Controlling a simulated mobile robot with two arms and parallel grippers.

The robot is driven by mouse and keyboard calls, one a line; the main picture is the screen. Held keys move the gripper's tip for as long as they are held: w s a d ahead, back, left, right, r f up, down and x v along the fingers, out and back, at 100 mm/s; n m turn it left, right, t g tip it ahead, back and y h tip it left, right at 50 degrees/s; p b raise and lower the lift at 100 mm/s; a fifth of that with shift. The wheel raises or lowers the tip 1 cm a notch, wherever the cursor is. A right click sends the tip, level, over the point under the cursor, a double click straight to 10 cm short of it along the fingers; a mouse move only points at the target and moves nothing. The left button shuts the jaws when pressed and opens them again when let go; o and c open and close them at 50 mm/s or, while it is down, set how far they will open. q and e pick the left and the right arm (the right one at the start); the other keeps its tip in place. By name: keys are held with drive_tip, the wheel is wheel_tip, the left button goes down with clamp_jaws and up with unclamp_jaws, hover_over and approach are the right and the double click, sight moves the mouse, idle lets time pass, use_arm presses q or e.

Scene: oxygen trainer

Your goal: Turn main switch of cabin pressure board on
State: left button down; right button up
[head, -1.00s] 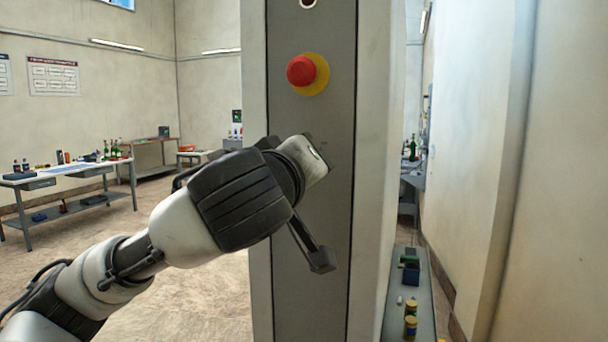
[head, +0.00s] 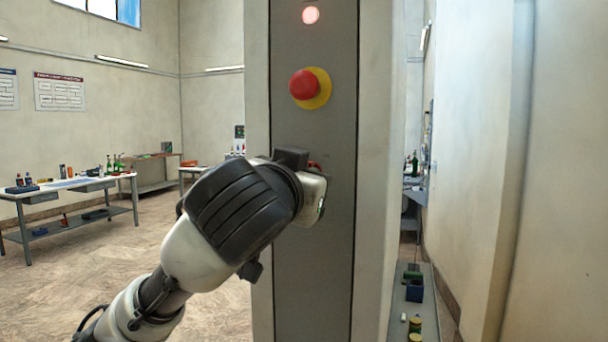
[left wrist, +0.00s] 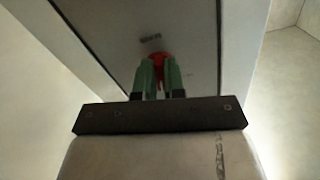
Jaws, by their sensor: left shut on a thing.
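The cabin pressure board's grey panel (head: 285,125) is on a tall pale cabinet in the head view. My left gripper (left wrist: 159,78) is at the panel, below the red button. In the left wrist view its green fingers are closed around a red switch handle (left wrist: 160,62). In the head view my wrist hides most of this switch, and only a bit of red (head: 314,165) shows. The exact angle of the handle is hard to tell. A round lamp (head: 311,15) high on the panel glows pinkish white. My right gripper is not in view.
A red button on a yellow base (head: 305,87) is just above my gripper. A workbench with bottles (head: 70,187) stands at the left. A low grey shelf with small jars and boxes (head: 402,295) is right of the cabinet. A plain wall closes the right.

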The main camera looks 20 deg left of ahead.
use_arm(q)
drive_tip(key=m+p, duration=0.2)
drive_tip(key=m, duration=0.4)
drive_tip(key=shift+a, duration=0.1)
drive_tip(key=shift+m, duration=0.3)
idle(0.3)
drive_tip(key=c, duration=1.2)
unclamp_jaws()
drive_tip(key=shift+s, duration=0.1)
drive_tip(key=s+b, duration=0.2)
drive_tip(key=s, duration=0.8)
drive_tip(key=shift+s+a, duration=0.2)
drive_tip(key=shift+s, duration=0.15)
